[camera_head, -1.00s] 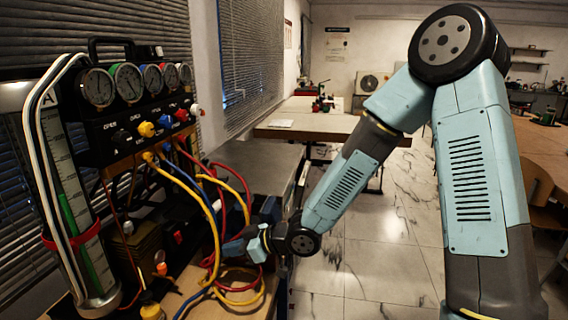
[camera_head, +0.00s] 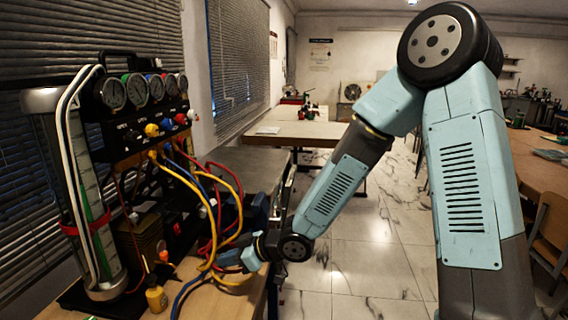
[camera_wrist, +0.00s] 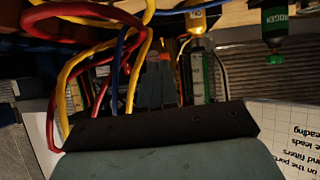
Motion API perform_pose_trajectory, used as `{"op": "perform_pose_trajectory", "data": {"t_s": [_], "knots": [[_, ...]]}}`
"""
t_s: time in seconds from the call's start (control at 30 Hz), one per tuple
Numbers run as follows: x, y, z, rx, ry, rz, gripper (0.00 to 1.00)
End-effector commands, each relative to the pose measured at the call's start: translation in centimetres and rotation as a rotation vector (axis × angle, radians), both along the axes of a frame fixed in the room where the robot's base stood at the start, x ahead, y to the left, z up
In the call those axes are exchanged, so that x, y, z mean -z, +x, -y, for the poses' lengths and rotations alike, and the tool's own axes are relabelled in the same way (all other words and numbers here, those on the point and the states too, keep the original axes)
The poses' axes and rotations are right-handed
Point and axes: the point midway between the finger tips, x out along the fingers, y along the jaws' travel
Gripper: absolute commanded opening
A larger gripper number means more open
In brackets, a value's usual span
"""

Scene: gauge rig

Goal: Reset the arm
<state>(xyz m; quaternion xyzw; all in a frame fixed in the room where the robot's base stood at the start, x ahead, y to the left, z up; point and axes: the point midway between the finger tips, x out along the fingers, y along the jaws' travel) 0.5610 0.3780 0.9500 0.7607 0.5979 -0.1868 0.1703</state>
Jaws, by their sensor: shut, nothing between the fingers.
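My arm reaches from the right side of the head view down to the bench (camera_head: 262,292) at lower left. My gripper (camera_head: 224,259) is shut and empty, low beside the looping yellow, red and blue hoses (camera_head: 217,215) of the gauge rig (camera_head: 140,130). Hoses pass close to the fingers; I cannot tell whether they touch. The wrist view shows the grey-blue fingers (camera_wrist: 155,84) beyond the dark edge of my wrist, with hoses looping at left.
A small yellow bottle (camera_head: 156,298) and a tall charging cylinder (camera_head: 90,200) stand on the bench. A green-labelled bottle (camera_wrist: 275,25) shows in the wrist view. Another table (camera_head: 300,130) stands behind. The tiled floor (camera_head: 365,260) between the benches is clear.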

Motion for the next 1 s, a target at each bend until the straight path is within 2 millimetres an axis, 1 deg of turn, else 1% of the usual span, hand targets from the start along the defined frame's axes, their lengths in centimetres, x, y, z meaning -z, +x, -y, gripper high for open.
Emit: {"op": "perform_pose_trajectory", "data": {"t_s": [0.17,0.27,0.37,0.47,0.5,0.67,0.7,0.87,1.0], "knots": [[-0.3,1.2,1.7,0.058,-0.08,0.023,0.0],[-0.5,2.0,3.2,0.104,-0.134,0.034,0.0],[-1.1,3.0,5.2,0.166,-0.199,0.048,0.0],[-2.1,4.1,8.0,0.251,-0.278,0.062,0.0],[-2.6,4.5,9.2,0.29,-0.31,0.066,0.0],[-5.1,5.5,14.3,0.449,-0.422,0.069,0.0],[-5.8,5.5,15.6,0.491,-0.446,0.067,0.0],[-8.9,5.0,20.4,0.649,-0.519,0.047,0.0],[-11.6,3.7,24.4,0.789,-0.563,0.013,0.0]]}}
